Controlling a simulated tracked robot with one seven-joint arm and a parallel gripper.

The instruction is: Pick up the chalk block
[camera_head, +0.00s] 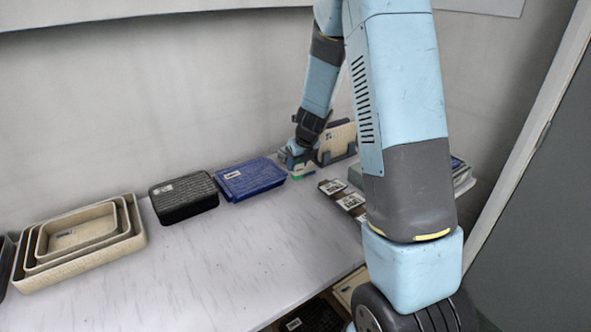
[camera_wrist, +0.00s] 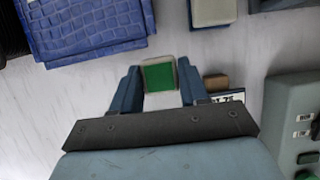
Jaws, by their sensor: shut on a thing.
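The chalk block (camera_wrist: 159,77), as I take it, is a small pale block with a green top face. In the wrist view it sits between the two blue fingers of my gripper (camera_wrist: 158,66), which is shut on it. In the head view my gripper (camera_head: 297,160) points down at the far end of the table, and a bit of the block's green (camera_head: 297,177) shows below it. The block is at or close to the table top; I cannot tell whether it touches. Its lower sides are mostly hidden.
A blue textured tray (camera_head: 250,178) lies just left of my gripper, then a black one (camera_head: 184,199) and nested beige trays (camera_head: 137,237). A beige panel in a rack (camera_head: 337,140) stands behind. Dark labelled pieces (camera_head: 343,199) lie to the right. The table's front middle (camera_head: 235,265) is clear.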

